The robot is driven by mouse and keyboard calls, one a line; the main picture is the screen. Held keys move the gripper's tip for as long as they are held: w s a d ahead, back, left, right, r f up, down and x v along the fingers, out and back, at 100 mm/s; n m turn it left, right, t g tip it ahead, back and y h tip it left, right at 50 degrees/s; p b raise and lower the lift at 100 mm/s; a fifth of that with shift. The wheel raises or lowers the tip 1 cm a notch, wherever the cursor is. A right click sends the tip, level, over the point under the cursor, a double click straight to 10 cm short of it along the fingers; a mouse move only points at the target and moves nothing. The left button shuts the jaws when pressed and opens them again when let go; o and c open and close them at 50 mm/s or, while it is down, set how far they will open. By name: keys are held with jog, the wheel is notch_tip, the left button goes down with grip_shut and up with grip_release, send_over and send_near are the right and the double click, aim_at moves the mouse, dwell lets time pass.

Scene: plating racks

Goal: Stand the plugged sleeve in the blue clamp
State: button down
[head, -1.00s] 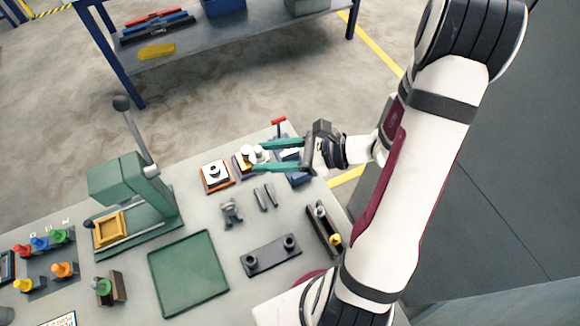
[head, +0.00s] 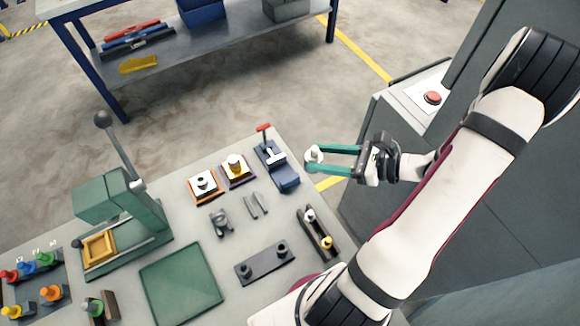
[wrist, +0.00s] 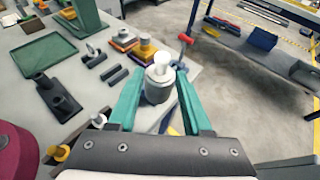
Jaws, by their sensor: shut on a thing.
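My gripper (head: 313,161) has its teal fingers closed around the plugged sleeve, a dark grey cylinder (wrist: 158,90) with a white plug (wrist: 162,67) in its top. The sleeve looks about upright; in the head view its pale top (head: 314,153) shows between the fingertips. The blue clamp (head: 284,178) stands at the table's far right edge, with a red-tipped lever (head: 264,128) raised. The gripper and sleeve are apart from the clamp, to its right in the head view. In the wrist view the red lever (wrist: 185,38) shows beyond the sleeve, which partly hides the clamp.
Left of the clamp are a purple-edged plate (head: 237,180) with a yellow part and an orange-edged plate (head: 203,198). Two grey bars (head: 257,205), a dark two-post rack (head: 265,263) and a slotted holder (head: 319,235) lie nearer. A green press (head: 120,215) stands at left.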

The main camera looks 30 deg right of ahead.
jog(key=x, duration=0.5)
jog(key=f+x, duration=0.1)
jog(key=x, duration=0.1)
jog(key=shift+a+f, duration=0.15)
jog(key=shift+a, duration=0.15)
jog(key=shift+w+a+f, duration=0.1)
jog(key=shift+w+f, duration=0.05)
jog(key=shift+f, duration=2)
jog(key=shift+f, duration=0.1)
jog(key=shift+c, duration=1.6)
grip_release()
